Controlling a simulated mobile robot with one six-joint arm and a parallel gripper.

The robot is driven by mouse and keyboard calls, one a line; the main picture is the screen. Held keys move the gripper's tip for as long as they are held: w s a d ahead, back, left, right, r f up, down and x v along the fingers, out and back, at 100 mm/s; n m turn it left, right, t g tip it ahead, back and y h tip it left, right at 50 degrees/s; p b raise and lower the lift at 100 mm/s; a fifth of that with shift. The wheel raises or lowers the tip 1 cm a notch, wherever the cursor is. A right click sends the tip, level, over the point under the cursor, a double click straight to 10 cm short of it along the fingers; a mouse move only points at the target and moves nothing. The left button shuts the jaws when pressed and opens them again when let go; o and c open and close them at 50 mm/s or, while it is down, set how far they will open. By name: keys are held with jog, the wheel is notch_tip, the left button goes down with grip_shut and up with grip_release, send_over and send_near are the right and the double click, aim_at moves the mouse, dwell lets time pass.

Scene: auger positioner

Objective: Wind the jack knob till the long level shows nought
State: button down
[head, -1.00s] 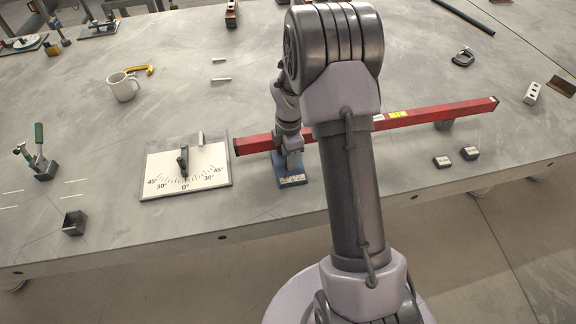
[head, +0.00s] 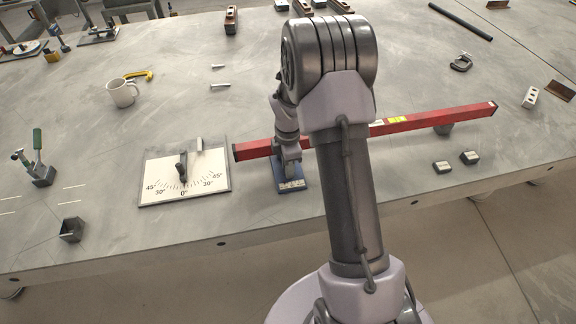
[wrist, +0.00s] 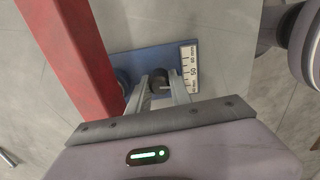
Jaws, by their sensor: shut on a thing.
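The long red level (head: 455,113) lies across the bench, with a yellow patch along its length; I cannot read a bubble there. In the wrist view the red level (wrist: 72,40) passes left of the jack's blue base (wrist: 150,57), which carries a white millimetre scale (wrist: 189,68). My gripper (wrist: 160,88) is shut on the dark jack knob (wrist: 159,77), beside the scale. In the head view my gripper (head: 287,167) is partly hidden by my wrist.
A white angle board (head: 210,170) with a dark pointer (head: 182,166) near 0° lies left of the jack. A mug (head: 122,92), a green-handled clamp (head: 38,160) and small metal blocks (head: 441,168) stand around. The bench front edge is close to the jack.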

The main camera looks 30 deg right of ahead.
jog(key=m+p, duration=0.1)
jog(key=m, duration=0.2)
jog(key=shift+m, duration=0.4)
jog(key=m, duration=0.3)
jog(key=shift+m, duration=0.3)
jog(key=m, duration=0.4)
jog(key=shift+d+m+p, duration=0.1)
jog(key=shift+m+p, duration=0.2)
jog(key=m, duration=0.3)
jog(key=shift+w+m, duration=0.1)
jog(key=shift+m, duration=0.2)
jog(key=m+b, duration=0.1)
jog(key=m, duration=0.6)
jog(key=m+b, duration=0.1)
jog(key=m, duration=0.2)
jog(key=shift+d+m, duration=0.1)
jog(key=shift+m, duration=0.3)
jog(key=shift+m+b, duration=0.35)
jog(key=shift+m, duration=1.25)
